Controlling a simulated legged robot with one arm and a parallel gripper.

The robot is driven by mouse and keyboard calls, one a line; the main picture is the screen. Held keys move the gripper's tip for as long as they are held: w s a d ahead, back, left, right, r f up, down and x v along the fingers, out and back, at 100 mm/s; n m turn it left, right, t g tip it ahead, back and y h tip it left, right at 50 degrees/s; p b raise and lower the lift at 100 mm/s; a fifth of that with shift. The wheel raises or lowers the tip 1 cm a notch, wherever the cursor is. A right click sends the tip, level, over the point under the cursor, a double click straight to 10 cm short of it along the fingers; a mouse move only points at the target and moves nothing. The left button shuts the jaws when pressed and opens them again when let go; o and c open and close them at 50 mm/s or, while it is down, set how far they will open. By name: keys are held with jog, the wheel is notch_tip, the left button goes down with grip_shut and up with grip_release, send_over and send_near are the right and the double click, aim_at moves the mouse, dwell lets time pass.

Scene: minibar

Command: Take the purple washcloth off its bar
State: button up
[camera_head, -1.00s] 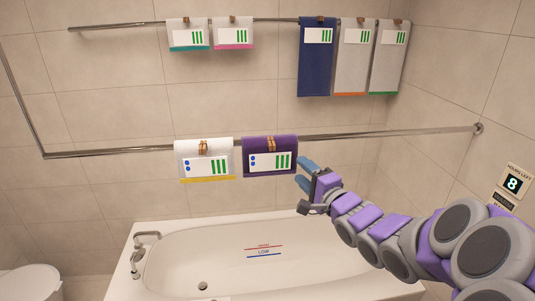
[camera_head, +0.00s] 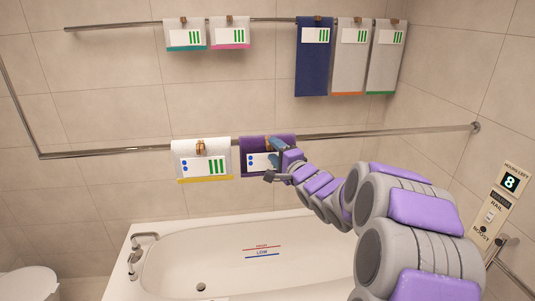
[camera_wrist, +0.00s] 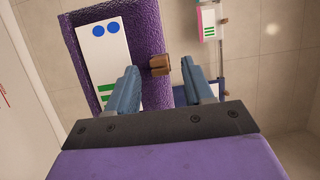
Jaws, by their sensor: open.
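The purple washcloth (camera_head: 250,166) hangs on the lower metal bar, with a white label on its front and a brown clip at its top. My gripper (camera_head: 275,160) is in front of its right half and covers part of the label and clip. In the wrist view the purple washcloth (camera_wrist: 147,50) fills the upper left, and the brown clip (camera_wrist: 159,65) shows between the fingertips. My gripper (camera_wrist: 160,78) is open with the two blue fingers apart. Whether a finger touches the clip or cloth, I cannot tell.
A white washcloth (camera_head: 203,173) with a yellow edge hangs just left on the lower bar (camera_head: 390,133). Several towels hang on the upper bar (camera_head: 120,27). A bathtub (camera_head: 160,271) stands below. A control panel (camera_head: 506,190) is on the right wall.

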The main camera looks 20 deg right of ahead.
aim_at(255, 150)
jog(key=w, duration=0.3)
jog(key=shift+a+f, duration=0.1)
jog(key=shift+a, duration=0.1)
jog(key=shift+s, duration=0.15)
jog(key=shift+c, duration=0.2)
grip_shut()
